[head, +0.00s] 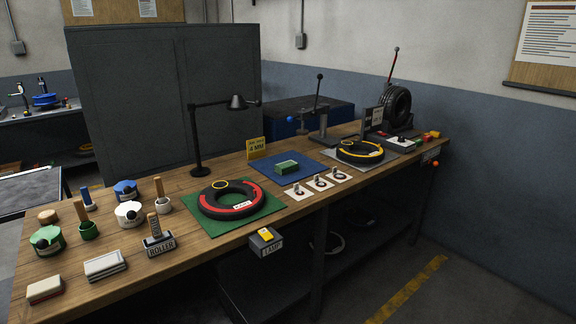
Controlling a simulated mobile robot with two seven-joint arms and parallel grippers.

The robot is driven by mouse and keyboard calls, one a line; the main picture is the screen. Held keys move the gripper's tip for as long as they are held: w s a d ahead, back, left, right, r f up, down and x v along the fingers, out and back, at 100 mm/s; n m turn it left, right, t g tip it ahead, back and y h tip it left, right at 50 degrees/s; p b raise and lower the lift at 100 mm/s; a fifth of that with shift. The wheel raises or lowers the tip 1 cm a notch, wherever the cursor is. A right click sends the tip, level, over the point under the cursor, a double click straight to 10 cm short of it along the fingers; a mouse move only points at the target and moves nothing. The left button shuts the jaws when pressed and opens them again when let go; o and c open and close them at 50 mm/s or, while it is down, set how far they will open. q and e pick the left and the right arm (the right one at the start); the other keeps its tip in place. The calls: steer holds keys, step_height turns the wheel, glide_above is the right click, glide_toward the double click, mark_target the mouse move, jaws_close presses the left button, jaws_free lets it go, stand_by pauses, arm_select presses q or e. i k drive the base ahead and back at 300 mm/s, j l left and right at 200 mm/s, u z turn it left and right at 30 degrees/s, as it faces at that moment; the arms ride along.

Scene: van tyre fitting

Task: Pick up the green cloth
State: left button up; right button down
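A small green folded cloth (287,167) lies flat on a blue mat (268,158) in the middle of the workbench. Its fine detail is too small to make out. Neither of my grippers is in the head view, and nothing is seen touching the cloth.
On the wooden bench (128,273), a red-ringed tyre on a green mat (262,212) lies left of the blue mat. White cards (319,182) lie in front, a yellow-ringed tyre (360,151) to the right. A black lamp (198,150) stands behind.

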mark_target(287, 167)
steer(key=i+l+u, duration=0.1)
steer(key=l, duration=0.3)
steer(key=i+l+u, duration=0.1)
steer(key=i+l, duration=0.15)
steer(key=l, duration=0.15)
steer(key=i+l+u, duration=0.1)
steer(key=l, duration=0.35)
steer(key=i+l+u, duration=0.1)
steer(key=l, duration=0.35)
steer(key=i+l+u, duration=0.1)
steer(key=l, duration=0.35)
steer(key=i, duration=0.05)
